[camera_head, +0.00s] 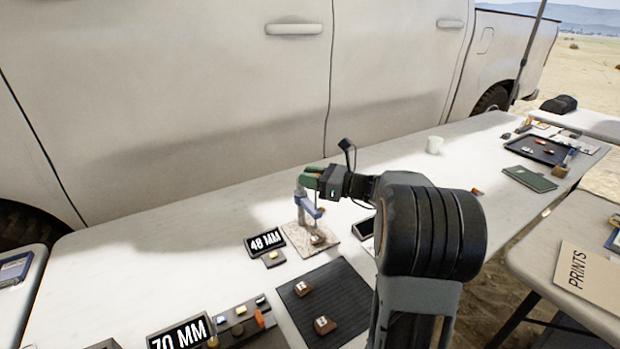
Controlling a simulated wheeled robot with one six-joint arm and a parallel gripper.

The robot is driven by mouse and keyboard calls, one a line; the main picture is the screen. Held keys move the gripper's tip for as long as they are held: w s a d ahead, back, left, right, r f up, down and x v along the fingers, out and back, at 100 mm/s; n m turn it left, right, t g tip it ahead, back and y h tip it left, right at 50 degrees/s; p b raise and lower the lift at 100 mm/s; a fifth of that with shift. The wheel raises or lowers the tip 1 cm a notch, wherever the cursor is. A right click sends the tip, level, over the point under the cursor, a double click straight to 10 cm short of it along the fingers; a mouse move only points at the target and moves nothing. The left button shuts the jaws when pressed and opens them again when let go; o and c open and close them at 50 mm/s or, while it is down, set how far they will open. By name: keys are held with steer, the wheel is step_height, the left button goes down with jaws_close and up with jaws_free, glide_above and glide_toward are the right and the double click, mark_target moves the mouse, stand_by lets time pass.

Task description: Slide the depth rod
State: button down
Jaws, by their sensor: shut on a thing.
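The depth gauge stand (309,207) has a grey post and a blue bracket and stands upright on a speckled square base (293,236) at the middle of the long table. A small rounded object (318,238) sits on the base under the bracket. My gripper (312,178), with green fingers, is shut at the top of the stand. An orange-red bit shows between the fingers and seems to be the top of the depth rod; the fingers hide most of it. A black display (265,242) left of the base reads 48 MM.
A dark ribbed mat (345,291) with two brown marked blocks lies in front. Another display (181,334) reads 70 MM beside a tray of small pieces (245,318). A pickup truck (170,100) borders the table's far side.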

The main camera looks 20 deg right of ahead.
steer(key=c, duration=0.9)
jaws_free()
steer(key=shift+f, duration=0.1)
steer(key=p+v, duration=0.1)
steer(key=v, duration=1.3)
